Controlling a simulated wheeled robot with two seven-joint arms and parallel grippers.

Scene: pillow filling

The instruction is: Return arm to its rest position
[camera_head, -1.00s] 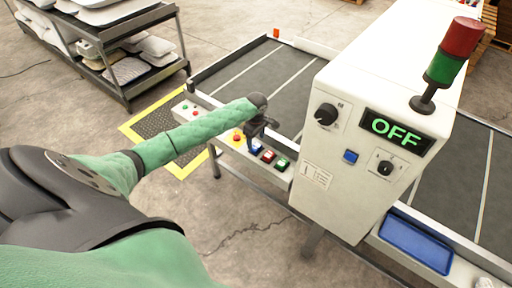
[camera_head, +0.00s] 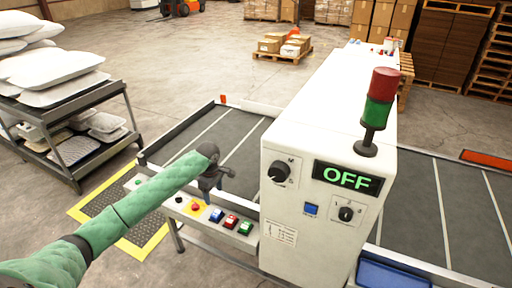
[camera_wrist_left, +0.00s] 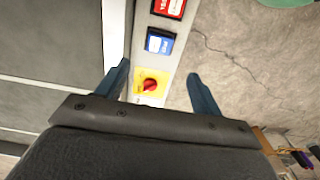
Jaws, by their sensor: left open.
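My left arm in its green sleeve comes in from the lower left of the head view. My left gripper (camera_head: 212,182) is over the button panel (camera_head: 185,202) at the front of the conveyor. In the left wrist view the two fingers of the gripper (camera_wrist_left: 164,88) are spread apart, with nothing held. Between and beyond them show a red knob on a yellow plate (camera_wrist_left: 150,85), a blue button (camera_wrist_left: 160,42) and a red button (camera_wrist_left: 168,8). I cannot tell the gripper's height above the panel. My right gripper is not in view.
A white machine cabinet (camera_head: 322,160) with a green "OFF" display (camera_head: 347,179) and a red-green signal lamp (camera_head: 378,105) stands right of the gripper. A blue tray (camera_head: 392,276) is at lower right. A rack of pillows (camera_head: 60,95) stands at left. Open floor (camera_head: 190,60) lies behind the conveyor.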

